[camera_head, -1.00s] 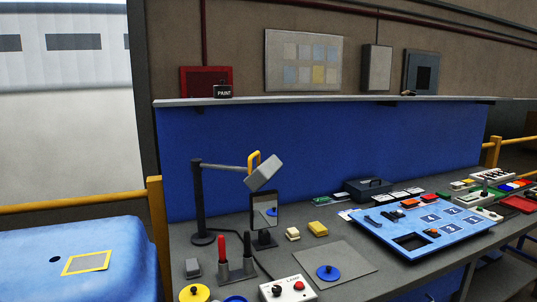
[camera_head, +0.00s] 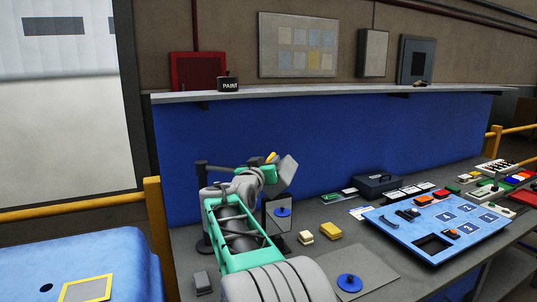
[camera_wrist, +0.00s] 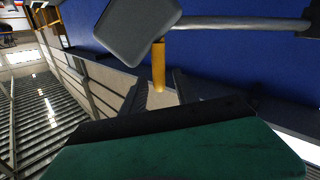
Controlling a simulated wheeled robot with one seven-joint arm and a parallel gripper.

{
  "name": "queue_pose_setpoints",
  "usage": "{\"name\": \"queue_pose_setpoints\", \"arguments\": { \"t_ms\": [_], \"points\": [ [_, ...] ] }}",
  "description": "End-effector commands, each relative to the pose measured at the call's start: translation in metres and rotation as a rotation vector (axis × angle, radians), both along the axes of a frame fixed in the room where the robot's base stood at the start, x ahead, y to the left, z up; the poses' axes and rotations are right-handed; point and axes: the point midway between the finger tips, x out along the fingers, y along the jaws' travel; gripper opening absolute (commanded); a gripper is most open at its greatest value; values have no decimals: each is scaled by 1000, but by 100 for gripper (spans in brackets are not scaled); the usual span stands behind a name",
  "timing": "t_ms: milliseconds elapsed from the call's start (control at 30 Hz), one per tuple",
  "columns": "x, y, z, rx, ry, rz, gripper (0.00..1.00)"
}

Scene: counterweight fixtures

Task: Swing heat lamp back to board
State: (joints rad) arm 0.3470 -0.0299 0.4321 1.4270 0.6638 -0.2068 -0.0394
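The heat lamp's grey box head (camera_head: 286,176) hangs tilted on a dark arm at the left of the bench. Its yellow handle (camera_head: 271,158) is partly hidden by my arm in the head view. In the wrist view, the lamp head (camera_wrist: 138,30) is at the top and the handle (camera_wrist: 158,66) points down toward my gripper (camera_wrist: 159,88). The dark fingers stand apart, one on each side of the handle's end, with visible gaps. The blue board (camera_head: 392,221) with numbered squares lies on the bench to the right, apart from the lamp.
A small mirror-like panel (camera_head: 278,214) stands below the lamp head. Yellow blocks (camera_head: 330,230) and a grey mat (camera_head: 375,268) lie between lamp and board. A dark case (camera_head: 378,184) is behind the board. A shelf (camera_head: 330,92) runs above.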

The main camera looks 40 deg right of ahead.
Motion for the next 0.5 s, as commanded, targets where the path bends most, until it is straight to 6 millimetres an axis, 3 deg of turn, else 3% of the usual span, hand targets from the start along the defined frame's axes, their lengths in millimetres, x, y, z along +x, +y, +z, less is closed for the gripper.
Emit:
{"name": "queue_pose_setpoints", "arguments": {
  "t_ms": [200,500],
  "points": [
    [21,-31,3,1,1,1,36],
    [27,-35,0,1,-1,7,36]
  ]
}}
